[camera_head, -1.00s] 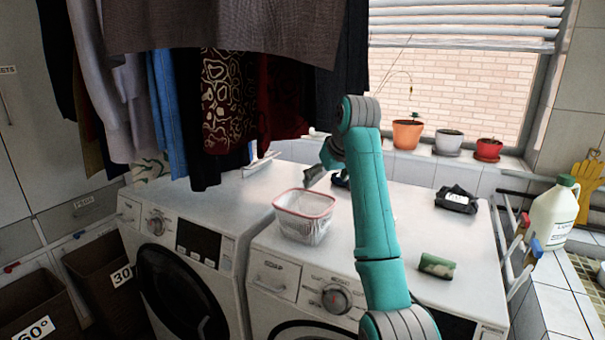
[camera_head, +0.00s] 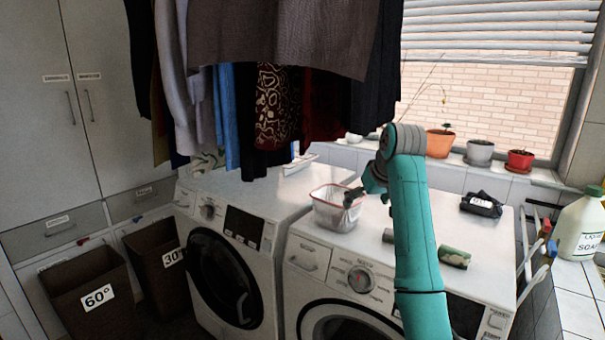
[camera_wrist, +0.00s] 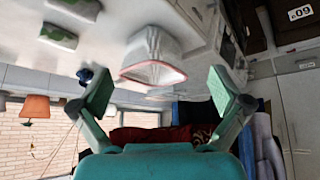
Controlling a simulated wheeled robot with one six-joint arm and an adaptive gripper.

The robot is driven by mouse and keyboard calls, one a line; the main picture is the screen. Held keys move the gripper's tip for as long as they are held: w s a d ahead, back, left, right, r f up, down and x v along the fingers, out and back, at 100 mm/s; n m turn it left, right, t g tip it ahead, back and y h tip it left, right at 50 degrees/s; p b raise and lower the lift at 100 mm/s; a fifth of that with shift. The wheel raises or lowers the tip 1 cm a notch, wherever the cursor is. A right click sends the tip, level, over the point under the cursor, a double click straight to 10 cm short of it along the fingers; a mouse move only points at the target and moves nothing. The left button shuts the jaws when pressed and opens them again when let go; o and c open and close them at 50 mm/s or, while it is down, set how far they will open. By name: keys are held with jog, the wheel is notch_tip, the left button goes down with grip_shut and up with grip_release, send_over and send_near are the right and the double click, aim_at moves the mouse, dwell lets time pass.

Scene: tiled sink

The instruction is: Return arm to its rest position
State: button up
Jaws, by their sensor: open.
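My teal arm reaches up over the right-hand washing machine in the head view. My gripper (camera_head: 360,194) is small there, in front of the right side of the clear basket with a pink rim (camera_head: 333,214). In the wrist view, which is upside down, my gripper (camera_wrist: 163,92) has its two fingers spread wide with nothing between them. The basket (camera_wrist: 153,58) shows beyond the fingers, apart from them. The washing machine top (camera_head: 420,225) lies below my gripper.
Clothes (camera_head: 290,60) hang above the machines. A soap bottle (camera_head: 580,226) stands at right. Flowerpots (camera_head: 440,143) line the sill. Brown bins (camera_head: 88,290) stand at lower left.

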jog(key=s+f+m+t, duration=0.1)
jog(key=s+f, duration=0.2)
jog(key=f, duration=1)
jog(key=s+f+t, duration=0.1)
jog(key=s+f, duration=0.1)
jog(key=f, duration=1.1)
jog(key=s+d+f+m+t, duration=0.1)
jog(key=s+f+t, duration=0.1)
jog(key=s+f, duration=1.65)
jog(key=s+d+t+h, duration=0.1)
jog(key=s+t+h, duration=0.1)
jog(key=s, duration=2.4)
jog(key=s+r+t, duration=0.1)
jog(key=s+r, duration=0.6)
jog(key=s, duration=0.3)
jog(key=s+r+m+t, duration=0.1)
jog(key=s+r, duration=0.6)
jog(key=s, duration=0.2)
jog(key=shift+s+d+r, duration=0.15)
jog(key=shift+s+r, duration=0.2)
